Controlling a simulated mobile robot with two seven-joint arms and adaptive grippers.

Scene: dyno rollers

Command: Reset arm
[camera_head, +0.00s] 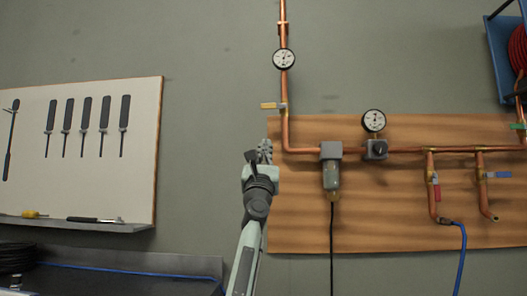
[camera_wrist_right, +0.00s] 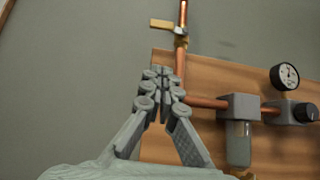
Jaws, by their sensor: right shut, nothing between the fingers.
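My right gripper (camera_head: 265,150) is raised in the middle of the head view, in front of the left edge of the wooden board. Its fingers point up and are shut with nothing between them. In the right wrist view the gripper (camera_wrist_right: 162,75) also shows shut and empty, with the copper pipe (camera_wrist_right: 182,50) and its yellow-handled valve (camera_wrist_right: 172,26) behind the fingertips. I cannot tell how far the fingers are from the pipe. My left gripper is in neither view.
The wooden board (camera_head: 390,220) carries copper pipes, a filter bowl (camera_head: 332,178), gauges (camera_head: 374,121) and valves. A tool panel (camera_head: 90,180) with several hanging tools and a shelf (camera_head: 80,225) is at left. A blue hose (camera_head: 461,260) and black cable (camera_head: 332,250) hang down.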

